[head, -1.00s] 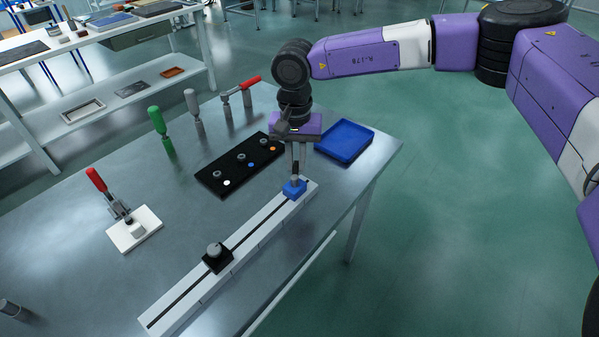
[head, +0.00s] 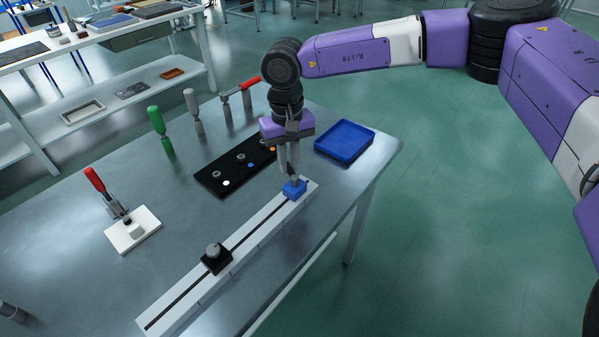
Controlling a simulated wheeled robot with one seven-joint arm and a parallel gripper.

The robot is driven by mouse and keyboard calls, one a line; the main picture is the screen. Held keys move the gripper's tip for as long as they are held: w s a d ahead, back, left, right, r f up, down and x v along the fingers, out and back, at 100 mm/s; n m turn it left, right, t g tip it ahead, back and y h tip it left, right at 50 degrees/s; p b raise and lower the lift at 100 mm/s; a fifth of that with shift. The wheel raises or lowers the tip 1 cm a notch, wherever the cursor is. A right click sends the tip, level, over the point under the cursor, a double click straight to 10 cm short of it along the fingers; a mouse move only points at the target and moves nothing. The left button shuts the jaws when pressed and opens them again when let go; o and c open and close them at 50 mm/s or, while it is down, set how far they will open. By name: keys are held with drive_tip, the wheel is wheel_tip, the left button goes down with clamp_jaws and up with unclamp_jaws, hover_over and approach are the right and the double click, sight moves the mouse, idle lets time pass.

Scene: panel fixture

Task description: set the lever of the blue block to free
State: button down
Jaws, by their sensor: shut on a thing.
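The blue block (head: 295,190) sits at the far right end of the slotted white rail (head: 250,233). My gripper (head: 292,178) reaches down from above onto the top of the blue block. Its fingers are shut on the block's lever, which is mostly hidden between them. I cannot read the lever's setting from this view. A black block (head: 216,259) with a grey knob sits lower down on the same rail.
A black board (head: 212,179) with pegs and coloured dots lies behind the rail. A blue tray (head: 345,141) is right of my gripper. A red-handled clamp (head: 112,195) on a white plate, a green-handled tool (head: 160,131) and a grey-handled tool (head: 194,110) stand at left.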

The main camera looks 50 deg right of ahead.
drive_tip(key=shift+a+n, duration=0.2)
drive_tip(key=shift+n, duration=0.5)
drive_tip(key=shift+w+a+n, duration=0.1)
drive_tip(key=shift+a+n, duration=0.2)
drive_tip(key=shift+n, duration=0.55)
drive_tip(key=shift+w+a+n, duration=0.1)
drive_tip(key=shift+a+n, duration=0.15)
drive_tip(key=shift+n, duration=0.6)
drive_tip(key=c, duration=1.4)
unclamp_jaws()
drive_tip(key=shift+a, duration=0.1)
wheel_tip(320, 180, up, 7)
drive_tip(key=p, duration=0.4)
